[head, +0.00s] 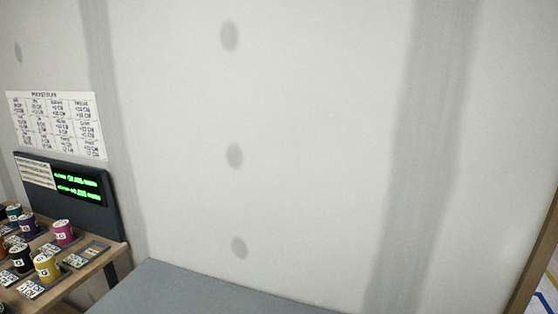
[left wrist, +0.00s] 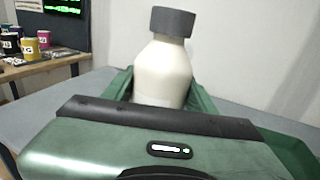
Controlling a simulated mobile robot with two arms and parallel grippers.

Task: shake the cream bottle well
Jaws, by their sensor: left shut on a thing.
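The cream bottle (left wrist: 163,75), cream-coloured with a dark grey cap, stands out in the left wrist view, slightly tilted. My left gripper (left wrist: 160,92) has its green fingers on either side of the bottle's body and is shut on it. The lower part of the bottle is hidden behind the gripper's body. The bottle and both grippers are out of the head view. My right gripper is in neither view.
In the head view a wooden shelf (head: 108,256) at the left holds several coloured cups, below a dark panel with green display text (head: 78,187). A grey-blue surface (head: 190,290) lies at the bottom, bare where it shows. A pale wall (head: 310,130) fills the background.

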